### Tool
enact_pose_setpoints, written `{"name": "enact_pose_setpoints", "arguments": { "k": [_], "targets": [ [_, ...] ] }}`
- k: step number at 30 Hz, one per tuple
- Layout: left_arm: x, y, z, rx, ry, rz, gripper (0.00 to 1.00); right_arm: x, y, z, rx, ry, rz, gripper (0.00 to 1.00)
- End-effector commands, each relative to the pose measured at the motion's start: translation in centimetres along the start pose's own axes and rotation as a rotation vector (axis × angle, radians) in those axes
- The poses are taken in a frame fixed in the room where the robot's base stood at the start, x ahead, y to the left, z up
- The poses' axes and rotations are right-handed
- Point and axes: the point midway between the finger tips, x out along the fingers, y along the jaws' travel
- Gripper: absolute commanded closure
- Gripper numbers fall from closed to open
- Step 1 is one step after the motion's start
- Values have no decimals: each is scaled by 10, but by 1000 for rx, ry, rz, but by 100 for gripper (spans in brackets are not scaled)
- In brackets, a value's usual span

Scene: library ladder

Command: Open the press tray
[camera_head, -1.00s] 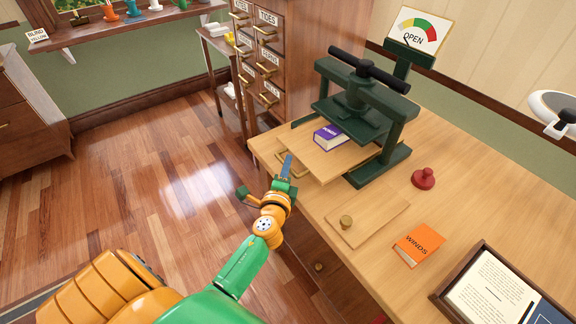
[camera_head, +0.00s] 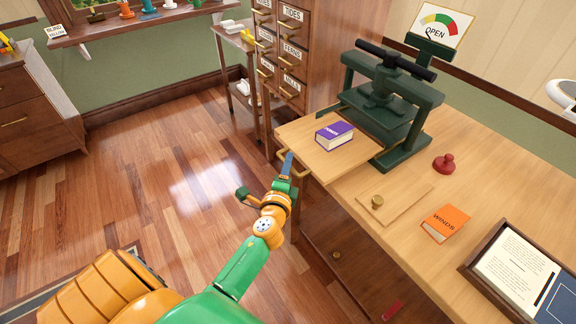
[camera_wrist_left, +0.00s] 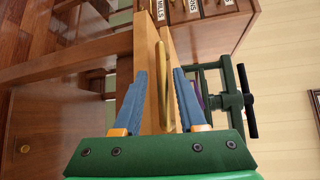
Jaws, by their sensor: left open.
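The press tray (camera_head: 350,160) is a light wooden board pulled out of the dark green press (camera_head: 385,95), with a purple book (camera_head: 334,134) lying on it clear of the press plate. A brass handle (camera_head: 291,164) is on its front edge, partly hidden by my gripper. My left gripper (camera_head: 265,178) is open at the handle. In the left wrist view its blue fingers (camera_wrist_left: 160,75) stand apart, with the handle (camera_wrist_left: 167,95) and the tray's front seen between them; contact cannot be told. My right gripper is not in view.
A wooden panel with a knob (camera_head: 377,202), an orange book (camera_head: 446,223), a red stamp (camera_head: 444,163) and a framed page (camera_head: 507,272) are on the desk (camera_head: 490,190). A drawer cabinet (camera_head: 290,50) stands behind. The floor at left is clear.

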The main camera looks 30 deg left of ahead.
Motion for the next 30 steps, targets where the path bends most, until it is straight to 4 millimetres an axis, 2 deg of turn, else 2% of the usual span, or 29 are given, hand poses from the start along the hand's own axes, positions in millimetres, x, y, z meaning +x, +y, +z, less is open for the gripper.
{"name": "enact_pose_setpoints", "arguments": {
  "k": [8, 10, 16, 21, 30],
  "targets": [
    [0, -1, -1, -1, 2, -3, 54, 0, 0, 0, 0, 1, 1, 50],
    [-6, -1, -1, -2, 3, -3, 54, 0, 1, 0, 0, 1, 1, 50],
    [-48, 0, 0, -2, 2, -1, 54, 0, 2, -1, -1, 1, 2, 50],
    [-69, 0, 0, -1, 0, -1, 54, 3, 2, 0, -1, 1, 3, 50],
    [-71, -1, 0, -1, 0, -3, 54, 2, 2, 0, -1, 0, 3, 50]
  ]
}}
